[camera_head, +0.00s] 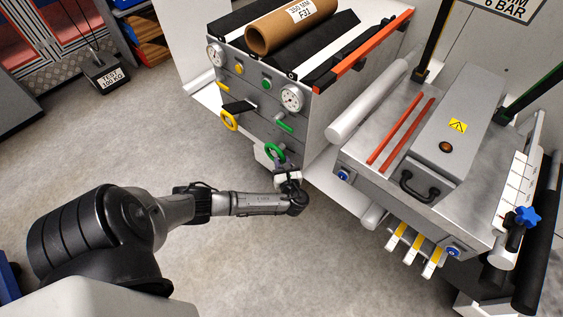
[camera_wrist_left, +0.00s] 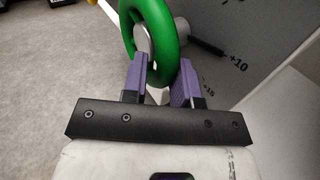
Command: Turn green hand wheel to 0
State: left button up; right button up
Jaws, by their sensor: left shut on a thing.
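The green hand wheel (camera_head: 273,147) sits low on the front of the grey machine cabinet. In the left wrist view the green wheel (camera_wrist_left: 178,32) fills the top middle, with its lower rim between my purple finger pads. My left gripper (camera_head: 283,170) is at the wheel's lower edge and is shut on the rim; its fingers also show in the wrist view (camera_wrist_left: 161,68). Black scale marks "+10" (camera_wrist_left: 238,64) and a partly hidden "+15" are on the panel right of the wheel. A dark pointer (camera_wrist_left: 207,47) reaches toward "+10". The 0 mark is not visible.
A yellow hand wheel (camera_head: 229,121) is on the same cabinet, up and left of the green one. Two round gauges (camera_head: 291,98) are above. A grey machine with a black handle (camera_head: 419,187) stands at right. Open floor (camera_head: 180,130) lies at left.

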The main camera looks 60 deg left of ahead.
aim_at(278, 151)
pick_arm(q)
notch_tip(278, 151, up, 3)
jog(key=n+h+p, duration=0.1)
jog(key=h+p, duration=0.1)
jog(key=p, duration=0.4)
jog(key=n+h+p, duration=0.1)
jog(key=h+p, duration=0.2)
jog(key=p, duration=0.3)
jog(key=shift+r+n, duration=0.1)
jog(key=shift+n, duration=0.2)
jog(key=h+p, duration=0.2)
jog(key=p, duration=0.1)
jog(key=a+r+n+h+p, duration=0.1)
jog(key=h+p, duration=0.1)
jog(key=p, duration=0.1)
jog(key=r+n+h+p, duration=0.1)
jog(key=p, duration=0.3)
jog(key=shift+s+a+t+h, duration=0.2)
jog(key=shift+t+h, duration=0.2)
jog(key=shift+s+a+n+t+h+p, duration=0.1)
jog(key=shift+a+n+t+h+p, duration=0.15)
jog(key=shift+h+p, duration=0.3)
jog(key=shift+a+n+t+h+p, duration=0.1)
jog(key=shift+n+h+p, duration=0.25)
jog(key=shift+h+p, duration=0.2)
jog(key=shift+a, duration=0.1)
jog(key=o, duration=0.5)
jog(key=shift+o, duration=1.4)
